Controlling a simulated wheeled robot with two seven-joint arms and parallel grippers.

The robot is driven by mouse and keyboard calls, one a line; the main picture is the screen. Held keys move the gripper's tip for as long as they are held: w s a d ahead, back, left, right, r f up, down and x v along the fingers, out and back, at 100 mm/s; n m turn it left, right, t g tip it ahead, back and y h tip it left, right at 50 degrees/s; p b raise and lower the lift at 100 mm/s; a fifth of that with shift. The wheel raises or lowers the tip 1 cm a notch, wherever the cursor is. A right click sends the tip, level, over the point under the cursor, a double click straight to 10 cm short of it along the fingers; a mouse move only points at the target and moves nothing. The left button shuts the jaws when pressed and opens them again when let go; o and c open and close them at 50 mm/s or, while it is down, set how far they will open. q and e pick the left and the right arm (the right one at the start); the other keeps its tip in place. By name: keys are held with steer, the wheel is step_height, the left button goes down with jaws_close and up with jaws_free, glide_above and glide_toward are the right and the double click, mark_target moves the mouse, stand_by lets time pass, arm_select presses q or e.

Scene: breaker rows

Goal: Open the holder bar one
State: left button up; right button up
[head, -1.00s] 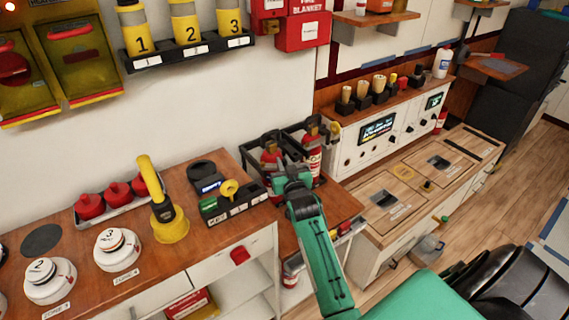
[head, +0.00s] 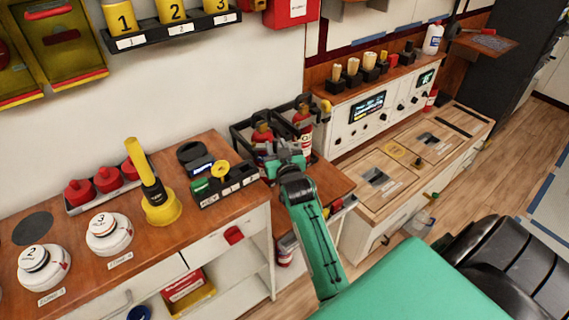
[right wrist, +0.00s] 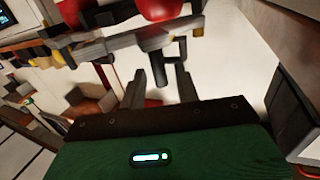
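Two red fire extinguishers stand side by side in black holder frames at the back of the wooden counter in the head view: the left one (head: 262,133) and the right one (head: 303,118). Dark bars of the left holder (head: 238,132) cross around its extinguisher. I cannot read which holder is numbered one. My right gripper (head: 286,158) is in front of the holders and hides part of them. A grey bar (right wrist: 90,48) and red extinguisher parts (right wrist: 150,10) show just beyond. My left gripper is out of view.
A black tray with a yellow knob (head: 220,170) and a yellow handled device (head: 160,208) stand on the counter left of my arm. A white control panel (head: 375,115) stands to the right. Open floor (head: 500,190) lies at the far right.

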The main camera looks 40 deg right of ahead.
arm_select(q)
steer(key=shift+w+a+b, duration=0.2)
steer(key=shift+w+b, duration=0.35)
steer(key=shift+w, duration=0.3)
arm_select(e)
steer(key=v, duration=1.2)
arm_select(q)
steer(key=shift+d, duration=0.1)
arm_select(e)
steer(key=shift+r, duration=0.1)
steer(key=shift+c, duration=0.4)
